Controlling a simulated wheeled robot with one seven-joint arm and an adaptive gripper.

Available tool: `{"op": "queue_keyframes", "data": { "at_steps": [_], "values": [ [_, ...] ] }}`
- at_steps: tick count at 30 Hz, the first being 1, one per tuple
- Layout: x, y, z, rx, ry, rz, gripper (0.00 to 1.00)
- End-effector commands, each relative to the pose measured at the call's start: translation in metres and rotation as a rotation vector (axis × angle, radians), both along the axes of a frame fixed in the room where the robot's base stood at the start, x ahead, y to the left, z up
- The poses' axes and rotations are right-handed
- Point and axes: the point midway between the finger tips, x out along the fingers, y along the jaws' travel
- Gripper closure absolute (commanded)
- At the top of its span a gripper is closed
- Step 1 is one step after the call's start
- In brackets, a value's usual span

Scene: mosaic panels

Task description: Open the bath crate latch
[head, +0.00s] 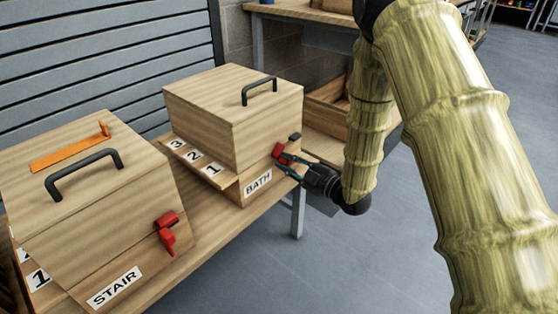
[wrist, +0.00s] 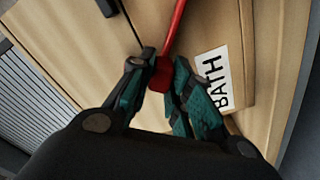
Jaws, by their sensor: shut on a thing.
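The bath crate (head: 228,125) is a closed light wooden box with a black top handle, standing on the wooden bench. Its BATH label (head: 257,182) is on the front face, and it also shows in the wrist view (wrist: 214,78). The red latch (head: 278,151) is on the crate's front, above the label. My gripper (head: 290,160) reaches it from the right. In the wrist view my gripper (wrist: 163,80) has its teal-padded fingers closed around the red knob end of the latch (wrist: 160,72). The latch's red bar runs upward from the fingers. The fingers partly hide the knob.
The stair crate (head: 90,200), with a red latch and an orange tool on its lid, stands at left on the same bench (head: 205,225). Another bench with an open wooden box (head: 328,103) is behind. Grey floor is free at the right.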

Motion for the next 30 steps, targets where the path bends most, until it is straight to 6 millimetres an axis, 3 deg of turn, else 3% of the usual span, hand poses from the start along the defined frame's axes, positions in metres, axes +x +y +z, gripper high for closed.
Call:
{"op": "queue_keyframes", "data": {
  "at_steps": [18,19,22,30],
  "values": [
    [-0.0025,-0.0054,-0.0037,-0.033,-0.031,-0.009,1.00],
    [-0.0025,-0.0054,-0.0037,-0.033,-0.031,-0.009,0.79],
    [-0.0024,-0.0053,-0.0037,-0.033,-0.031,-0.009,0.61],
    [-0.0024,-0.0051,-0.0033,-0.032,-0.032,-0.009,0.59]
  ]
}}
